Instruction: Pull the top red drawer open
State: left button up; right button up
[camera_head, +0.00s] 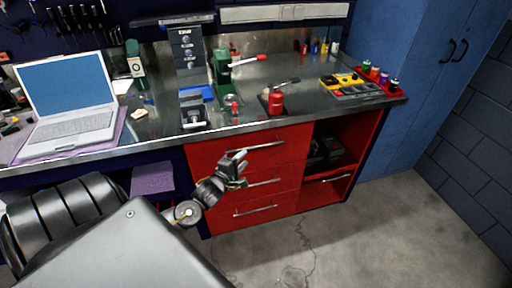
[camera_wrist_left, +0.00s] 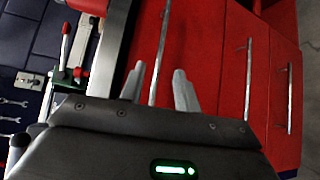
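The top red drawer (camera_head: 285,135) is the highest of three in the red cabinet under the bench. Its front looks flush with the drawers below. Its silver bar handle (camera_head: 258,147) also shows in the left wrist view (camera_wrist_left: 161,50), running lengthwise between my fingertips. My left gripper (camera_head: 237,165) is in front of the drawer at the handle's left part. In the left wrist view its two fingers (camera_wrist_left: 158,82) are spread on either side of the bar with gaps. I cannot tell how deep the bar lies between them. My right gripper is not in view.
The lower drawer handles (camera_head: 255,210) are below my gripper. An open red shelf (camera_head: 345,150) is to the right. The concrete floor (camera_head: 390,235) in front is clear.

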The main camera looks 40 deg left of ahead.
aim_at(256, 147)
pick_arm(q)
jog(key=x, duration=1)
jog(key=shift+w+p, duration=0.1)
jog(key=shift+p, duration=0.25)
grip_shut()
